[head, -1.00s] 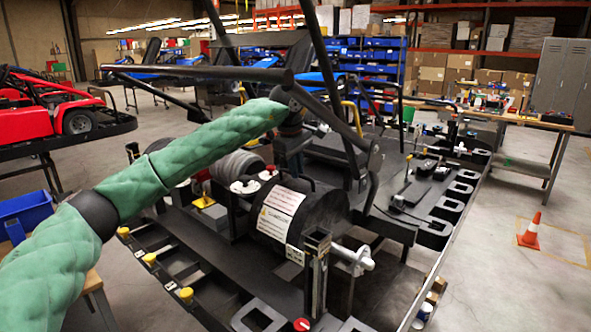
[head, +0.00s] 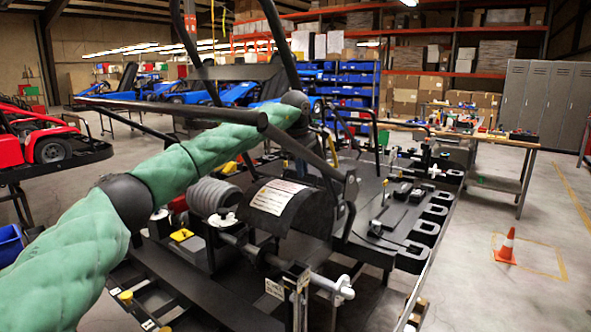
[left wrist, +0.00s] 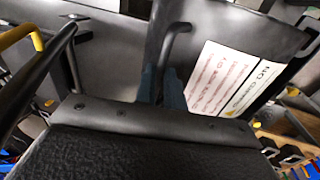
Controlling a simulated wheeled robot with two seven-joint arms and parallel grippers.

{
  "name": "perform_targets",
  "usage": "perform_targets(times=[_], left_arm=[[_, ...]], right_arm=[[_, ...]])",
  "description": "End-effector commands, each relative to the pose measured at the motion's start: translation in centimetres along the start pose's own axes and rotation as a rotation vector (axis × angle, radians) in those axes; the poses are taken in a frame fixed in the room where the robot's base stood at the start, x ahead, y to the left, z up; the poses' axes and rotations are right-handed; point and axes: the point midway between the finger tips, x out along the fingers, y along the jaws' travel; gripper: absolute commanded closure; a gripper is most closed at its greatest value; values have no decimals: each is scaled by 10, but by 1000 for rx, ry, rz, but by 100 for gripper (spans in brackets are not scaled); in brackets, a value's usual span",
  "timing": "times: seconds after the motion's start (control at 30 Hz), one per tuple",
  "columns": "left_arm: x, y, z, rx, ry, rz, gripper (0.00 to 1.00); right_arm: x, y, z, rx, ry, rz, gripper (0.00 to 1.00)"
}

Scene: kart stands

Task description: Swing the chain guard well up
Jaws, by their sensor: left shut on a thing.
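The chain guard (head: 312,212) is a black curved cover with a white printed label, over the axle at the rear of the kart. It is tilted up, and the axle (head: 262,252) shows below its front edge. In the left wrist view the guard (left wrist: 205,22) fills the upper right, with a bent black handle (left wrist: 178,28) beside the label. My left gripper (left wrist: 162,82) has its fingers closed on the handle's lower end. In the head view my left arm reaches over the kart, and its fingers are largely hidden by frame bars. My right gripper is out of view.
Black frame bars (head: 190,107) cross close to my left arm. A white axle end (head: 335,287) sticks out at the kart's near side. An orange cone (head: 506,246) stands on open floor at right, and a workbench (head: 480,138) stands behind.

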Motion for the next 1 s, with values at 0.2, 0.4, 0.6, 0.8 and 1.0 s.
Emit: perform_targets(times=[0.2, 0.4, 0.6, 0.8, 1.0], left_arm=[[3, 6, 0, 1, 0, -2, 100], [4, 7, 1, 1, 0, -2, 100], [4, 6, 1, 1, -1, -3, 76], [2, 7, 0, 1, 0, -2, 67], [2, 7, 0, 1, 0, -1, 67]], right_arm=[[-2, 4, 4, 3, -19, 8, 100], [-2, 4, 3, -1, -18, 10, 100], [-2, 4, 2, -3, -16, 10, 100], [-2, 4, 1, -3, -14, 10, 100], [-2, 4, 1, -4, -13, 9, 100]])
